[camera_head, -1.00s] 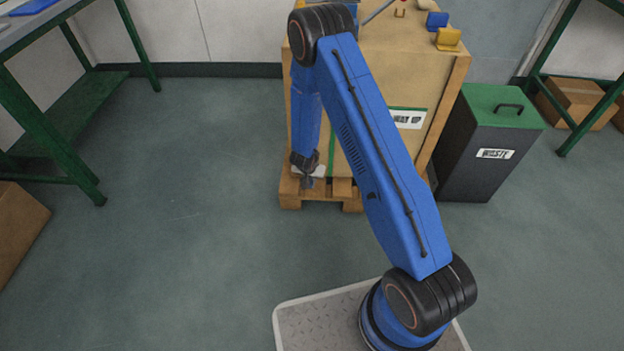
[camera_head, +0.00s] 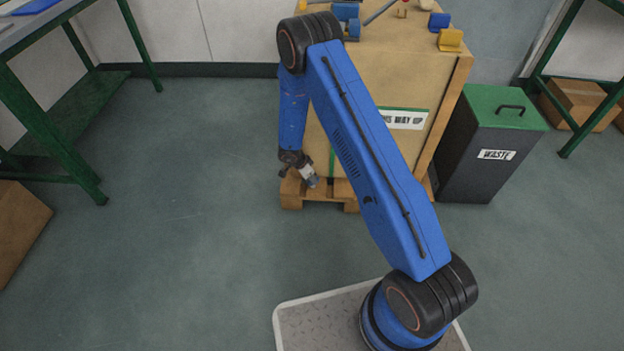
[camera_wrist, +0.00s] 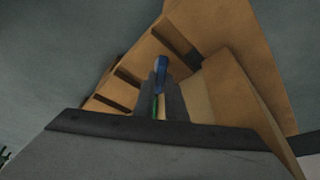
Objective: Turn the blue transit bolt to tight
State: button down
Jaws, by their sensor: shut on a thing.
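My gripper (camera_head: 311,179) is low at the front left of the wooden crate, near the pallet, tilted with its fingers pointing down and to the right. In the wrist view my gripper (camera_wrist: 161,96) is closed around a small blue piece, which I take as the blue transit bolt (camera_wrist: 161,66). Its rounded blue end shows between the fingertips, and the rest is hidden by the fingers. In the head view a small blue spot, likely the same bolt (camera_head: 314,182), shows at the fingertips. I cannot read any tightness mark.
The crate (camera_head: 395,80) stands on a wooden pallet (camera_head: 292,192), with blue and yellow fittings on top, including a yellow block (camera_head: 450,40). A dark waste bin (camera_head: 470,150) with a green lid stands to its right.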

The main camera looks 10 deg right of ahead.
jog(key=shift+w+m+g, duration=0.15)
jog(key=shift+m+g, duration=0.55)
jog(key=shift+m, duration=1.2)
jog(key=c, duration=1.8)
grip_release()
jog(key=shift+r, duration=0.15)
jog(key=v, duration=1.7)
jog(key=shift+a, duration=0.25)
